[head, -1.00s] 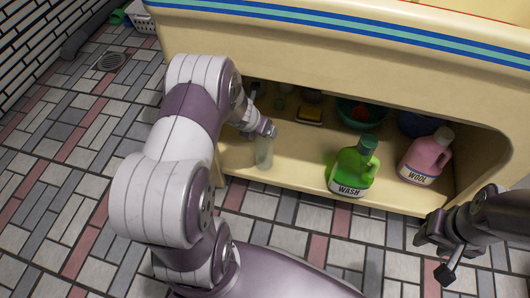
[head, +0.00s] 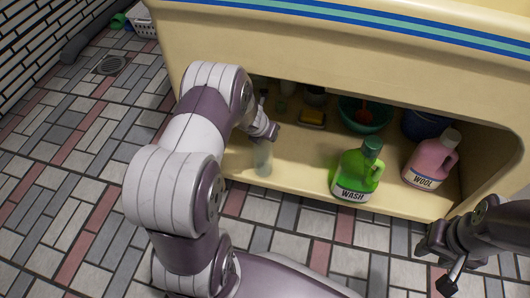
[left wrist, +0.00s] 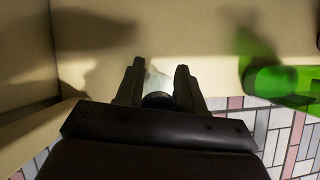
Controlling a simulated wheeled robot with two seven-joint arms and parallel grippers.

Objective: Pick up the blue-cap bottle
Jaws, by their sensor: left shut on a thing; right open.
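A pale, see-through bottle (head: 262,158) stands near the left front of the low shelf (head: 297,186) under the yellow counter. My left gripper (head: 267,134) is around its top and hides the cap, so I cannot tell the cap's colour in the head view. In the left wrist view, the bottle (left wrist: 157,82) shows between the two fingers of my left gripper (left wrist: 159,70), with a dark rounded top nearest the camera. The gripper is shut on it. My right gripper (head: 445,262) is open and empty at the lower right, outside the shelf.
A green WASH jug (head: 355,172) and a pink WOOL jug (head: 430,160) stand to the right on the shelf. Behind are a yellow sponge (head: 312,117), a teal bowl (head: 377,121) and a dark blue container (head: 424,124). The counter overhangs the shelf.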

